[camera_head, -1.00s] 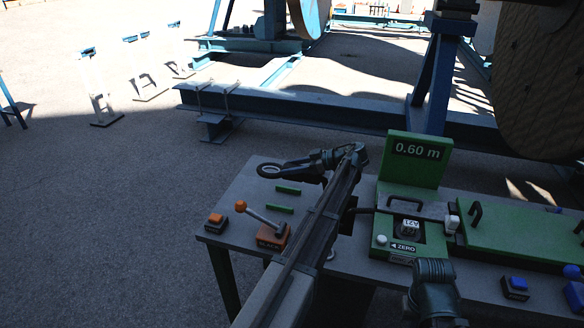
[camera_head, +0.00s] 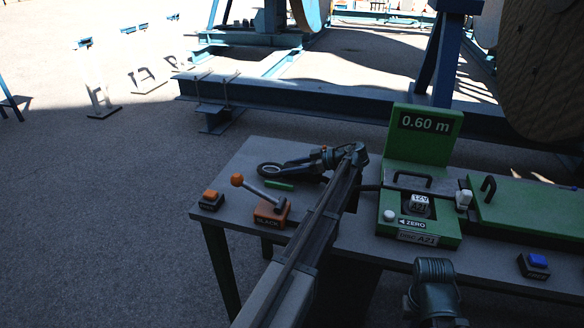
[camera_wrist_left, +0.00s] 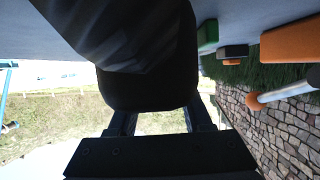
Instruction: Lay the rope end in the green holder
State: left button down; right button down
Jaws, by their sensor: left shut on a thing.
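My left gripper (camera_head: 308,165) is shut on the dark rope end, with the grey eye (camera_head: 268,170) at its tip pointing left. In the left wrist view the dark rope end (camera_wrist_left: 145,75) fills the space beyond the fingers. The green holder shows as a low green bar (camera_head: 280,185) on the table, just below the eye in the head view. The rest of it is hidden by my arm and the rope end. A green piece (camera_wrist_left: 207,36) also shows in the left wrist view. I cannot tell whether the rope end touches the holder. My right gripper is not in view.
The slack lever (camera_head: 258,195) on its orange base stands close in front of the holder, with an orange button (camera_head: 211,200) left of it. The green measuring unit with the "0.60 m" sign (camera_head: 425,124) is to the right. A blue button (camera_head: 538,261) sits further right.

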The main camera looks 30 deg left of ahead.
pick_arm(q)
jog(key=shift+f, duration=0.4)
jog(key=shift+c, duration=1.2)
grip_release()
jog(key=p+v, duration=0.5)
jog(key=v, duration=0.9)
jog(key=shift+f, duration=0.1)
